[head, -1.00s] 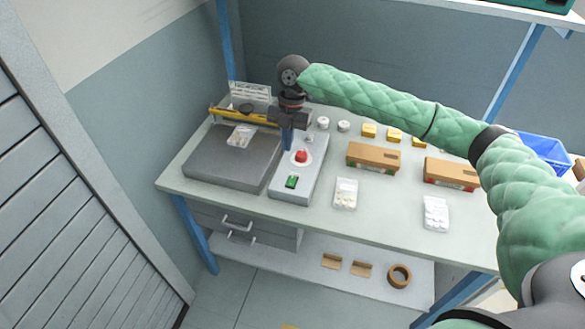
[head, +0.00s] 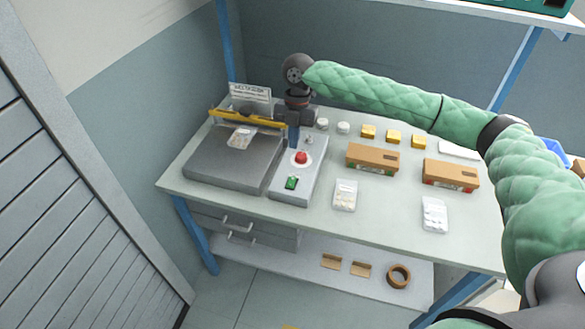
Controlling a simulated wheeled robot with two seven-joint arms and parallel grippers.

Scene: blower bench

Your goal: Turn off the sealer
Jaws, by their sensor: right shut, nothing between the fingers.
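The sealer (head: 222,168) stands at the left of the bench, a grey flat machine with a yellow bar (head: 236,116) across its back. A clear packet (head: 240,138) lies on it under the bar. My right gripper (head: 293,142) points down, shut and empty, just behind and left of the red button. Whether it touches the box I cannot tell. My left gripper is not in view.
Brown boxes (head: 372,157) and (head: 451,174), blister packs (head: 345,195) and yellow blocks (head: 393,136) stand on the bench (head: 390,220) to the right. White round jars (head: 343,128) sit behind the control box. A sign (head: 250,92) stands behind the sealer.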

